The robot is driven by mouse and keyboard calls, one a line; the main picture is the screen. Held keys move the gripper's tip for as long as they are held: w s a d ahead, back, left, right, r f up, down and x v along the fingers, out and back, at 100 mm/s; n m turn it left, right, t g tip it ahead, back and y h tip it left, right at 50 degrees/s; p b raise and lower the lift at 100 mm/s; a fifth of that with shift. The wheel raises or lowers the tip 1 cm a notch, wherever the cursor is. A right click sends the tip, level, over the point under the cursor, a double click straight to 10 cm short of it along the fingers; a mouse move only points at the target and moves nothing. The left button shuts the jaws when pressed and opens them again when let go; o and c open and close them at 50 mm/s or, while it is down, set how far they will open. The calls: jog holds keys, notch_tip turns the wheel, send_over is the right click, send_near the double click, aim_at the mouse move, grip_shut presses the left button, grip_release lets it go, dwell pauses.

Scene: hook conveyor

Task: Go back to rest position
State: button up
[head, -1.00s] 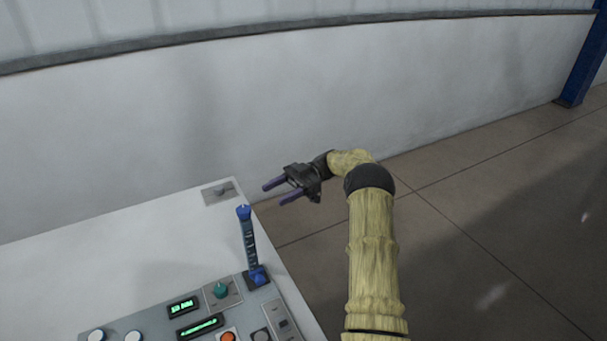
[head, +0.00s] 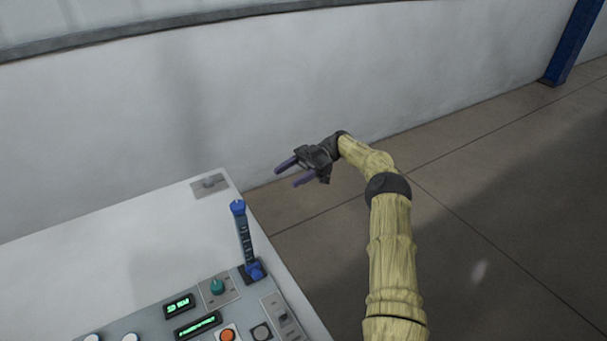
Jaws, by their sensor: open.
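My gripper (head: 291,173) is open and empty, with its two purple fingers pointing left. It hangs in the air to the right of the white control desk (head: 110,225), in front of the white wall. It appears up and to the right of the blue lever (head: 242,235) and apart from it. My arm reaches in from the lower right, and its wrist bends to the left. The lever stands nearly upright at the right part of the control panel (head: 205,292).
A small grey plate (head: 210,184) lies at the desk's far corner. A blue post (head: 575,45) stands at the far right. The tiled floor to the right is clear.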

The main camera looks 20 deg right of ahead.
jog(key=shift+d, duration=0.1)
dwell(0.4)
jog(key=w+a+r+m+t+y, duration=0.1)
jog(key=w+a+r+m+t, duration=0.3)
jog(key=a+r+t, duration=0.45)
jog(key=w+a+r+m+t+y, duration=0.1)
jog(key=w+a+r+m+t, duration=0.4)
jog(key=a, duration=0.7)
jog(key=s+d+f+m+t+h, duration=0.5)
jog(key=s+d+f+m+h, duration=0.45)
jog(key=d+h, duration=0.4)
jog(key=s+d+f+m+g+h, duration=0.1)
jog(key=s+f+g, duration=0.1)
jog(key=s, duration=0.6)
jog(key=s+d+f+m+g+h, duration=0.1)
jog(key=s+d+m+g+h, duration=0.1)
jog(key=s, duration=0.7)
jog(key=s+d+f+m+g+h, duration=0.1)
jog(key=s+d+f+m+g, duration=0.1)
jog(key=s, duration=0.7)
jog(key=shift+s+f+g, duration=0.25)
jog(key=shift+f+g, duration=0.1)
jog(key=shift+g, duration=0.5)
